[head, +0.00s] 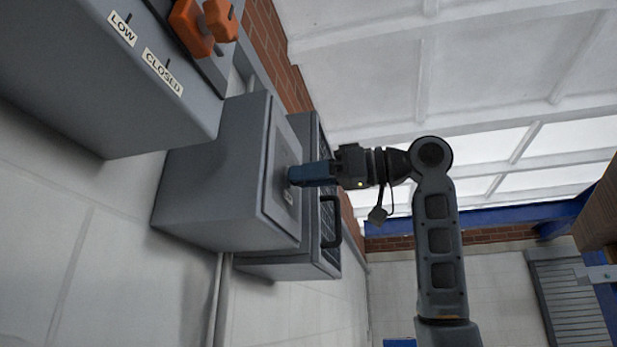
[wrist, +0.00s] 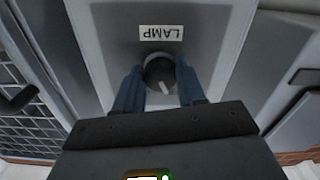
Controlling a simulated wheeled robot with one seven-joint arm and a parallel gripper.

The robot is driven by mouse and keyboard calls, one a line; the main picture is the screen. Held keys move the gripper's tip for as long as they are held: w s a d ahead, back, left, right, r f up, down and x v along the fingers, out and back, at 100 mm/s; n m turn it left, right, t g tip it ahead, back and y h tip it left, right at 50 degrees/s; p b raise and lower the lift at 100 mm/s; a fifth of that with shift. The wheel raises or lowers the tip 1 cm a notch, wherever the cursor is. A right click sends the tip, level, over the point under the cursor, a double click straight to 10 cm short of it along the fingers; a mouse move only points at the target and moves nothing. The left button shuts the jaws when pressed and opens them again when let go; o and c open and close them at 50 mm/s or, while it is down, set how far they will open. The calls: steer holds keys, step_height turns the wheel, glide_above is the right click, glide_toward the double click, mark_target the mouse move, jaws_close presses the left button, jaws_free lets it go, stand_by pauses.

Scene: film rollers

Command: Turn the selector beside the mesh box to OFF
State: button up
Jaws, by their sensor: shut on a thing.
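The selector (wrist: 159,72) is a dark round knob with a white pointer line on a pale plate. Its pointer slants down and slightly right in the wrist view. A label reading LAMP (wrist: 161,33) sits by it, upside down in that view; I see no OFF mark. My gripper (head: 295,175) is shut on the knob, with one blue finger on each side in the wrist view (wrist: 158,82). The knob sits on a grey box (head: 215,190) on the wall. The mesh box (head: 325,262) with a black handle (head: 330,222) is beside it.
A larger grey cabinet (head: 90,75) with LOW and CLOSED labels and an orange handle (head: 195,27) is at the upper left. Another grey box (wrist: 297,125) is at the right of the wrist view. Open room lies right of the boxes.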

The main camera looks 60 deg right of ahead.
steer(key=shift+n, duration=0.5)
steer(key=o, duration=1.1)
steer(key=shift+c, duration=0.2)
steer(key=b+v, duration=0.2)
steer(key=v, duration=0.6)
